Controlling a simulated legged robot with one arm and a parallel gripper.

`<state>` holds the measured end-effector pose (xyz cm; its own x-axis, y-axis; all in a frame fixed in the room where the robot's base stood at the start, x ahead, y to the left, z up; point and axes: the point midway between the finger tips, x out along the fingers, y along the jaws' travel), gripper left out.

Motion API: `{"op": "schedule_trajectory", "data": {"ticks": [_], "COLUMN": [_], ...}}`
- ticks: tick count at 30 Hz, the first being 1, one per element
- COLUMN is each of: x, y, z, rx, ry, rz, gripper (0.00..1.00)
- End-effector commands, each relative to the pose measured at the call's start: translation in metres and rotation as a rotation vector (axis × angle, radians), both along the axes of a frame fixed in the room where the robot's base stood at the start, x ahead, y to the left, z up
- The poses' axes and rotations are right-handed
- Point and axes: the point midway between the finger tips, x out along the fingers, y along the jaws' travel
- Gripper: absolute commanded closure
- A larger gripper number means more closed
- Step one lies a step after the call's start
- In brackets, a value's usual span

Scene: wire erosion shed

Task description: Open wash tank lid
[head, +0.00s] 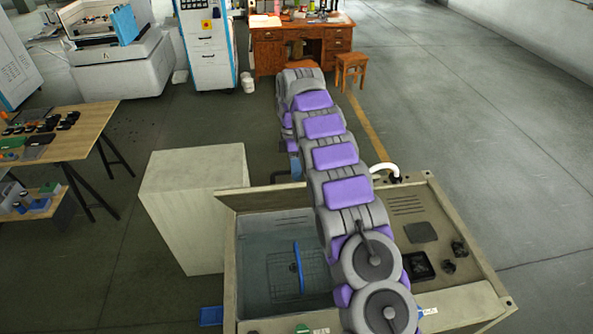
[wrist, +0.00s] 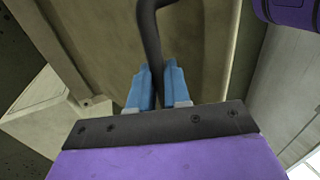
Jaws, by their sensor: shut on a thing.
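The wash tank (head: 228,275) stands at the bottom of the head view. Its left basin is uncovered, and a wire basket (head: 280,283) with a blue part shows inside. The beige lid (head: 255,197) is raised along the basin's far edge, and my arm covers part of it. In the wrist view the lid's panel (wrist: 105,50) fills much of the background. My gripper (wrist: 158,85) has its blue fingers shut on the dark, curved lid handle (wrist: 150,30). In the head view my gripper (head: 293,165) is partly hidden beyond the lid.
A beige box-shaped cabinet (head: 190,200) stands close to the tank's left side. A workbench (head: 70,137) with small parts is at the left. A wooden desk (head: 290,50) and a stool (head: 351,68) stand at the back. The floor to the right is clear.

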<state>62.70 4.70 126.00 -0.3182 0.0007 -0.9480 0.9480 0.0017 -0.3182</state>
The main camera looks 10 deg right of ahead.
Motion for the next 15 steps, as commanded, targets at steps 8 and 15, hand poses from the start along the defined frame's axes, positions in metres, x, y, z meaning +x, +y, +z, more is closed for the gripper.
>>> {"op": "schedule_trajectory", "data": {"ticks": [8, 15], "x": [-0.0048, -0.0069], "y": [-0.0003, 0.0000], "z": [-0.0043, 0.0003], "rx": [-0.001, -0.001], "ry": [0.005, -0.001], "rz": [0.000, 0.000], "gripper": [0.60, 0.58]}}
